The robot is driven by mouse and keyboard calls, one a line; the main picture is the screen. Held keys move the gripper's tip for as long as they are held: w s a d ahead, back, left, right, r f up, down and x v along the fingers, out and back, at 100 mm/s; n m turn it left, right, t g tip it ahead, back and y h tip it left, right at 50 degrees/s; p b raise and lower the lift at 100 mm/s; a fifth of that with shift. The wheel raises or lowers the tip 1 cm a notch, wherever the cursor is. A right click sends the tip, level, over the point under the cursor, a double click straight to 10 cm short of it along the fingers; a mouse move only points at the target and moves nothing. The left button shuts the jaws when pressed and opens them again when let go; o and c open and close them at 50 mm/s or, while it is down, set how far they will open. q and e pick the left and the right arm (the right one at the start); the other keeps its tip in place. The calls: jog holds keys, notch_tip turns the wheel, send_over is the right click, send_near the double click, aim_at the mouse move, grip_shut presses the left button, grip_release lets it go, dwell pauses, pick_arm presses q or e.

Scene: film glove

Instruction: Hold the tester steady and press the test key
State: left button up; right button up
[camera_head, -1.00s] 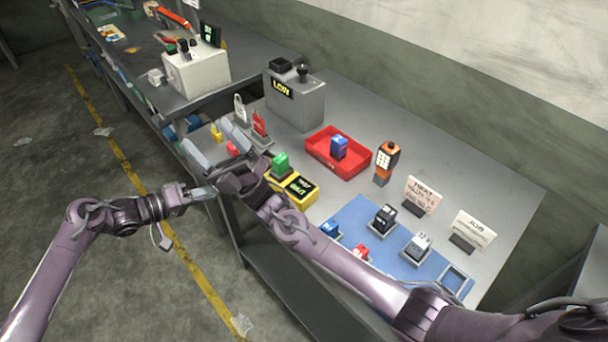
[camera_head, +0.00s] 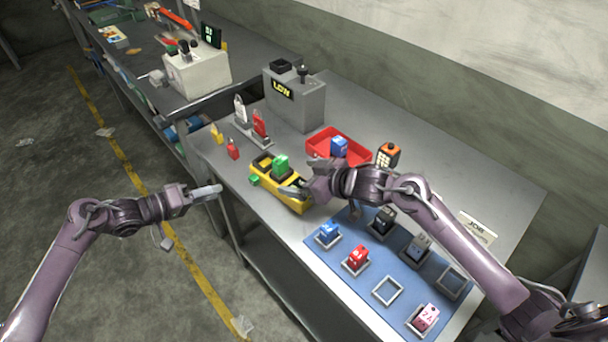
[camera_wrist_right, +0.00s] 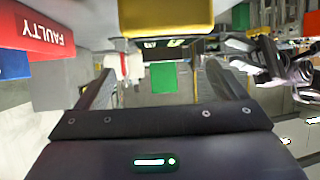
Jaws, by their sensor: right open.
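The yellow tester (camera_head: 262,163) lies on the grey bench, with a green block (camera_head: 281,164) standing in it. A small green piece (camera_head: 254,180) shows at its left side; I cannot tell if it is the test key. My right gripper (camera_head: 297,190) is open at the tester's near right end and hides part of it, including its display. In the right wrist view a yellow body (camera_wrist_right: 168,18) is close above the open jaws, and a green block (camera_wrist_right: 163,80) shows between them. My left gripper (camera_head: 207,192) hangs left of the bench edge, apart from everything; its jaws are unclear.
A red tray (camera_head: 356,150) with a blue block (camera_head: 339,147) lies behind. A grey box reading LOW (camera_head: 305,105) stands at the back. A blue mat (camera_head: 352,285) with several holders and blocks lies right. An orange-topped device (camera_head: 388,153) is partly hidden by my right arm.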

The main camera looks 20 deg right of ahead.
aim_at(288, 174)
jog(key=x, duration=0.7)
jog(key=shift+a, duration=0.1)
pick_arm(q)
jog(key=shift+c, duration=0.3)
pick_arm(e)
jog(key=c, duration=1.4)
pick_arm(q)
grip_shut()
dwell(0.4)
